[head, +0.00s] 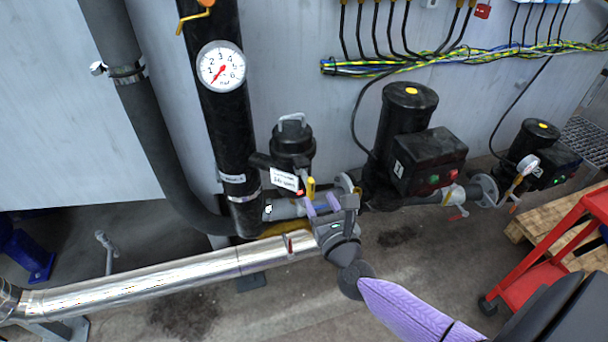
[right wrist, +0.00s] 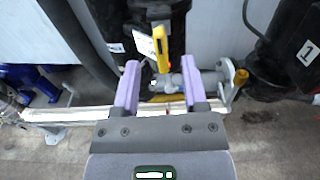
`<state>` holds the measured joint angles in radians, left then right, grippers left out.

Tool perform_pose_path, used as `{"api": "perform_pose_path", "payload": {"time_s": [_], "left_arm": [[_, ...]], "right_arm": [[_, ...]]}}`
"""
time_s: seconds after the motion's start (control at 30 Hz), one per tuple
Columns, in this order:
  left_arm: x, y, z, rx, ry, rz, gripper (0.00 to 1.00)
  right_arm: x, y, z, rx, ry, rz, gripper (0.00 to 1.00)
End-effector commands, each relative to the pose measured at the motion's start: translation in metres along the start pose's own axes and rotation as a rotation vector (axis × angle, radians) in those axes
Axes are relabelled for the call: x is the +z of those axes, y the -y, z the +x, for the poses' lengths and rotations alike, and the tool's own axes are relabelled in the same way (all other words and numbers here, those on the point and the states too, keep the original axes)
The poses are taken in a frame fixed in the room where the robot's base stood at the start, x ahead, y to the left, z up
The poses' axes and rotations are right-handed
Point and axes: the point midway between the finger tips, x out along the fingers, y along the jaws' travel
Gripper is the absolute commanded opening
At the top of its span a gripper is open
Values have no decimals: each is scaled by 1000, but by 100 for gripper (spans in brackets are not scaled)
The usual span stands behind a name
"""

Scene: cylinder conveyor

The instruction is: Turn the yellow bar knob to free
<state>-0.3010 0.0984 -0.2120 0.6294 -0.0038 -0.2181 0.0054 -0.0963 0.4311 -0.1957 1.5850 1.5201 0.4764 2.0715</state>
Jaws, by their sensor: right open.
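The yellow bar knob (head: 311,187) sits low on the front of a black valve body (head: 293,150) on the pipework, beside a white hanging label (head: 285,180). In the right wrist view the yellow bar knob (right wrist: 160,48) stands nearly upright, leaning slightly, with an orange-red part at its lower end. My right gripper (head: 322,203) has purple fingers and is open just below and in front of the knob. In the right wrist view the knob shows beyond and between the fingertips (right wrist: 160,70); I cannot tell whether they touch it. My left gripper is not in view.
A black pump (head: 405,125) with a control box stands right of the valve, and a second pump (head: 540,140) stands farther right. A shiny clad pipe (head: 150,280) runs low at the left. A red cart (head: 555,255) and wooden pallet are at the right.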

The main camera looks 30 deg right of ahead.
Motion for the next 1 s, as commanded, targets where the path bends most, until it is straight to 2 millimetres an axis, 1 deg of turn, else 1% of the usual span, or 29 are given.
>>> {"api": "perform_pose_path", "payload": {"time_s": [0.03,0.1,0.2,0.3,0.43,0.7,0.73,0.77,0.8,0.97,1.0], "left_arm": [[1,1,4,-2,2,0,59],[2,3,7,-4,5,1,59],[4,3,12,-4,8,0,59],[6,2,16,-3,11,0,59],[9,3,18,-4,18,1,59],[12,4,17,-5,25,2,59],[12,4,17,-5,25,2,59],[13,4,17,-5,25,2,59],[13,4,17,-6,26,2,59],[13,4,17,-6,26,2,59],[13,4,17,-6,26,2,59]], "right_arm": [[-1,0,12,0,3,-2,56],[-2,0,29,0,3,-5,56],[-3,0,50,1,0,-7,56],[-4,0,66,1,-1,-6,56],[-3,-1,77,3,-2,-6,56],[-2,0,79,3,-4,-8,56],[-2,0,79,3,-4,-8,52],[-2,0,79,3,-4,-8,45],[-2,0,79,3,-4,-8,37],[-2,-1,79,3,-4,-8,3],[-2,-1,79,3,-4,-8,0]]}}
